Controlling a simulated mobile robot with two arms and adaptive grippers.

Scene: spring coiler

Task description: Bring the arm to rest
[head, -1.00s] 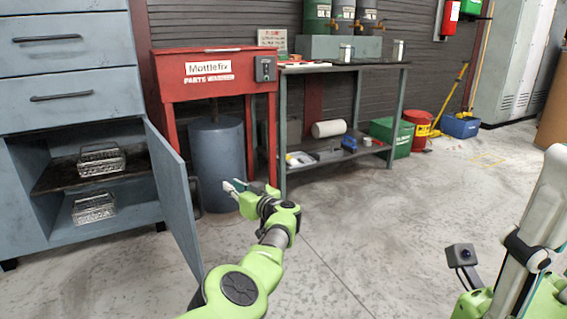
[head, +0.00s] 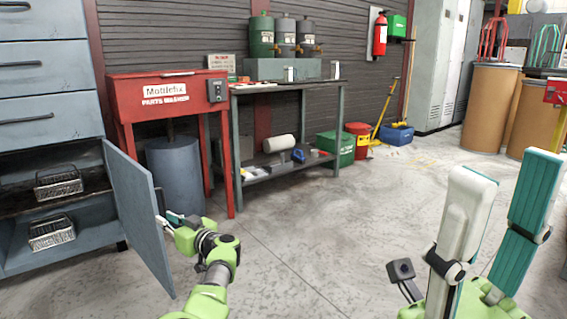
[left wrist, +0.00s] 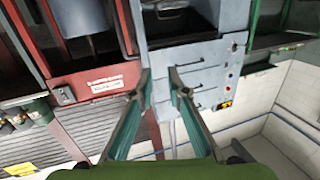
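My left gripper (head: 173,219) is low in front of the blue-grey drum, near the open cabinet door (head: 139,216). Its two teal-padded fingers also show in the left wrist view (left wrist: 160,72). They stand apart with nothing between them. My right gripper (head: 508,172) points upward at the right of the head view, close to the camera. Its two long fingers, one showing its white back and one its teal pad, are apart and empty.
The blue cabinet (head: 45,105) holds two wire baskets on its shelves. A red parts washer (head: 130,108) and a workbench (head: 340,100) stand along the wall. A green box (head: 340,148), red bucket (head: 357,138) and brown drums (head: 488,110) stand further right. The middle floor is clear.

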